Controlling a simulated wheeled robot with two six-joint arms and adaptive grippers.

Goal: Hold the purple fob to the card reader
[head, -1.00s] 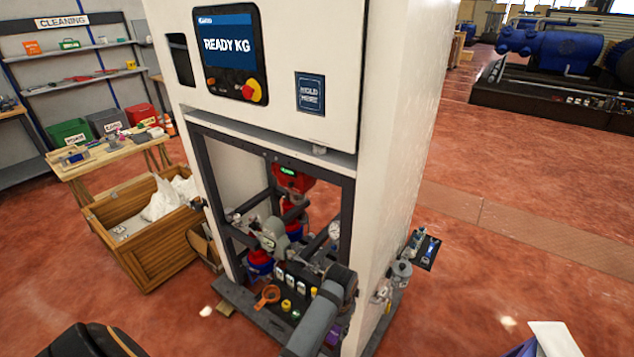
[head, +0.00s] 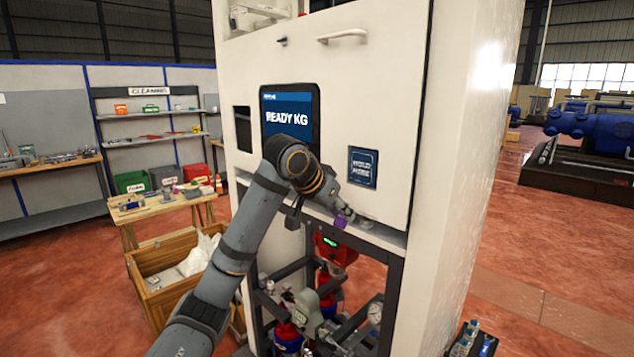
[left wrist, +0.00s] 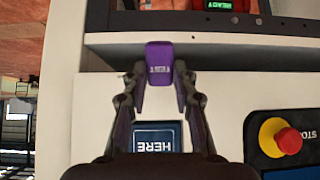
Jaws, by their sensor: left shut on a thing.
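The purple fob (head: 340,221) is held at the tip of my left gripper (head: 346,213), in front of the white cabinet's ledge. In the left wrist view the fob (left wrist: 159,64) sits between the two fingertips of my left gripper (left wrist: 160,82), which are shut on it. The card reader (head: 363,167) is a dark blue square panel on the cabinet front, above and right of the fob in the head view. It shows partly in the left wrist view (left wrist: 155,137), its lower part hidden by my gripper. The fob is apart from the reader's face. My right gripper is not in view.
The cabinet carries a screen (head: 290,112) reading READY KG, partly behind my left arm. A red emergency button (left wrist: 288,140) shows beside the reader in the left wrist view. A grey ledge (head: 385,236) runs below the reader, above an open frame with pipes.

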